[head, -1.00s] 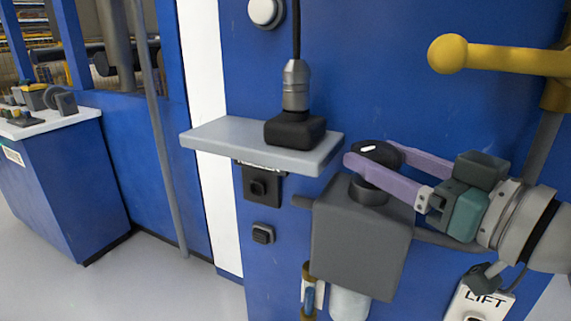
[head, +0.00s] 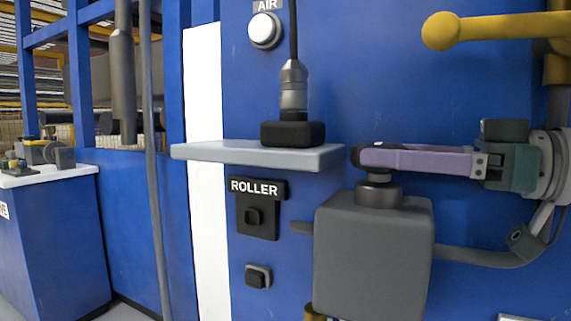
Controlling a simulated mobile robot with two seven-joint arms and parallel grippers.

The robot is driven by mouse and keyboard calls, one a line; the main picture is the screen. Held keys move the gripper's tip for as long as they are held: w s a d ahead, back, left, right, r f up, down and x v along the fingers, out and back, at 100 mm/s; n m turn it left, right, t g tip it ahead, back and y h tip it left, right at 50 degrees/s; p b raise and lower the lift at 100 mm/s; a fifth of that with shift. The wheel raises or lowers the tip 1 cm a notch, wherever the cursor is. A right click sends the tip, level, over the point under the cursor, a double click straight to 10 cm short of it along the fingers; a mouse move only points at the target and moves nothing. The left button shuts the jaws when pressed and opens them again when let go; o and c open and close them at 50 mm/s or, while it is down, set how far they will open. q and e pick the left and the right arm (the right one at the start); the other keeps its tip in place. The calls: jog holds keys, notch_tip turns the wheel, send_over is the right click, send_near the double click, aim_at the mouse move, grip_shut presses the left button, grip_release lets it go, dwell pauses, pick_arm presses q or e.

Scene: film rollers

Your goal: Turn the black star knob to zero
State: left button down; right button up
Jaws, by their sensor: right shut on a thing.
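The black star knob (head: 356,154) sits on a short dark stem on top of a grey box (head: 374,250), which is fixed to the blue machine panel. My right gripper (head: 378,157) comes in level from the right. Its purple fingers are shut on the knob and hide most of it. Only a bit of black shows at the fingertips. The knob's top is seen nearly edge-on, so its pointer and any scale cannot be read. My left gripper is not in view.
A grey shelf (head: 220,152) with a black-based cylindrical device (head: 293,132) is just left of the knob. A yellow lever (head: 500,27) sticks out above my right gripper. A ROLLER switch (head: 256,217) and a white AIR button (head: 265,31) are on the panel.

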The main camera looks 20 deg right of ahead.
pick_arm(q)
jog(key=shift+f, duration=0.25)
pick_arm(e)
jog(key=shift+n+g+y, duration=0.3)
jog(key=shift+y, duration=0.1)
jog(key=o, duration=1.1)
